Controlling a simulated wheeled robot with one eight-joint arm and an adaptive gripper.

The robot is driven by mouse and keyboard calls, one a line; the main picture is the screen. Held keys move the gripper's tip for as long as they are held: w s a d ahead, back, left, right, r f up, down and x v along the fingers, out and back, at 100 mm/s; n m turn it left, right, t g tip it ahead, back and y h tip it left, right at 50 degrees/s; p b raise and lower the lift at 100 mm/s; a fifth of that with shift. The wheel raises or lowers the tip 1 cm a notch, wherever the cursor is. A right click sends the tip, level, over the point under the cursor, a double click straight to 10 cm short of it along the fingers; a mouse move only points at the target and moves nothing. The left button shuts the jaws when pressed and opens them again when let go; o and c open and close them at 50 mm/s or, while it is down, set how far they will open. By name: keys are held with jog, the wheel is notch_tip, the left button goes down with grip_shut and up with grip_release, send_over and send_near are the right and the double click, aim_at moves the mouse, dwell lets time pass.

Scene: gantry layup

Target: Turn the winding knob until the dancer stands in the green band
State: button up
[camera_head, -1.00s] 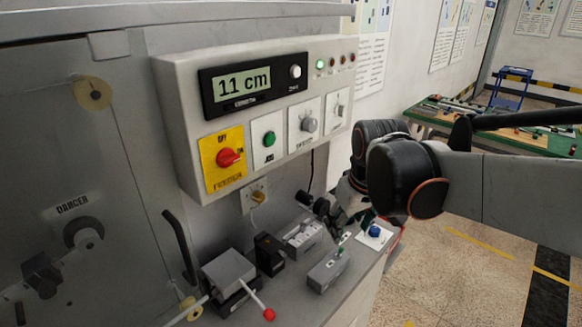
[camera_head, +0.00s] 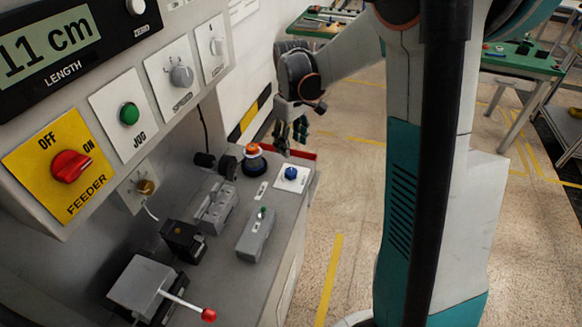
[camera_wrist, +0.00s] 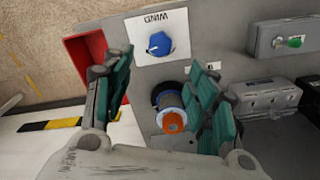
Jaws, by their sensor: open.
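The winding knob (camera_head: 291,173) is a blue knob on a white plate at the far right corner of the grey bench. My gripper (camera_head: 291,132) is above and behind the knob in the head view. In the wrist view its two green-padded fingers are spread apart and empty (camera_wrist: 158,75), with no visible contact with the knob. The dancer and its green band are not in view now.
An orange-topped round device (camera_head: 253,150) stands beside the knob plate and shows between my fingers (camera_wrist: 172,120). A red tray (camera_wrist: 98,62) adjoins the bench edge. The display (camera_head: 46,42) reads 11 cm.

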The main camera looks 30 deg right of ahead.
aim_at(291, 171)
notch_tip(291, 171, down, 12)
jog(key=b, duration=0.3)
jog(key=shift+r+b, duration=0.1)
jog(key=shift+b, duration=0.25)
jog(key=c, duration=1.1)
